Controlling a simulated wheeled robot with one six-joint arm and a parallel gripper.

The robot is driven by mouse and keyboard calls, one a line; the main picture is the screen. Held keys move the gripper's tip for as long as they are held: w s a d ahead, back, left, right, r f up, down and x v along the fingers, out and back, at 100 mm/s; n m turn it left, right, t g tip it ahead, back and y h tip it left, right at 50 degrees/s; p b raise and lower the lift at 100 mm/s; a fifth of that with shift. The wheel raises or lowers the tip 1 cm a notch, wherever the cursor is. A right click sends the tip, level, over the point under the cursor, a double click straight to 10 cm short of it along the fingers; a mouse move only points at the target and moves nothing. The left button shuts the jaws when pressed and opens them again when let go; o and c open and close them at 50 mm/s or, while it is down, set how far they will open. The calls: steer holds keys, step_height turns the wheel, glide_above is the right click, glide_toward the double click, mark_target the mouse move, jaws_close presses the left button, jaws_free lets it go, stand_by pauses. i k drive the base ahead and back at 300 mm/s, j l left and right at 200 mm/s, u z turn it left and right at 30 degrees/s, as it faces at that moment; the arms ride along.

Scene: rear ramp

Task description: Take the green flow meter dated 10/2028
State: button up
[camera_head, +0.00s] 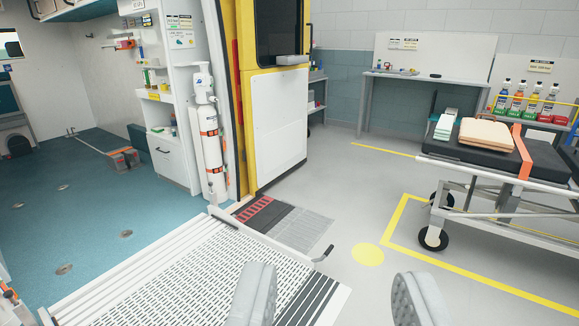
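My gripper (332,298) shows at the bottom edge, with two grey fingers wide apart and nothing between them. It is above the ramp and the floor. I cannot make out a green flow meter dated 10/2028 for sure. Several upright bottle-like items (517,97) with coloured bodies and green or red labels below stand on the rack at the far right. Small coloured items (400,71) lie on the back bench. No date is legible at this distance.
A stretcher (459,176) with folded linens stands at right. A back bench (427,79) stands against the wall. The yellow vehicle door (277,127) and a white cylinder (209,145) are left of centre. The perforated ramp (190,265) lies in front. Grey floor is clear between ramp and stretcher.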

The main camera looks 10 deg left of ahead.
mark_target(147, 81)
steer(key=i+l, duration=0.45)
steer(key=i, duration=0.15)
steer(key=i+l, duration=0.45)
steer(key=i, duration=0.15)
steer(key=i+j+u, duration=0.1)
steer(key=i+u, duration=0.65)
steer(key=u, duration=0.25)
steer(key=i+l+u, duration=0.25)
steer(key=u, duration=0.2)
steer(key=i+j+u, duration=0.15)
steer(key=i+u, duration=0.15)
steer(key=i, duration=0.45)
steer(key=i+u, duration=0.3)
steer(key=i, duration=0.45)
steer(key=i+z, duration=0.15)
steer(key=i, duration=0.7)
steer(key=i+j+z, duration=0.1)
steer(key=i, duration=0.7)
steer(key=i+j+z, duration=0.2)
steer(key=i+z, duration=0.2)
steer(key=i+j+z, duration=0.4)
steer(key=i, duration=0.15)
steer(key=i+j+z, duration=0.4)
steer(key=i+j, duration=0.35)
steer(key=j, duration=0.2)
steer(key=k+l, duration=0.25)
steer(key=i+l, duration=0.15)
steer(key=l, duration=0.15)
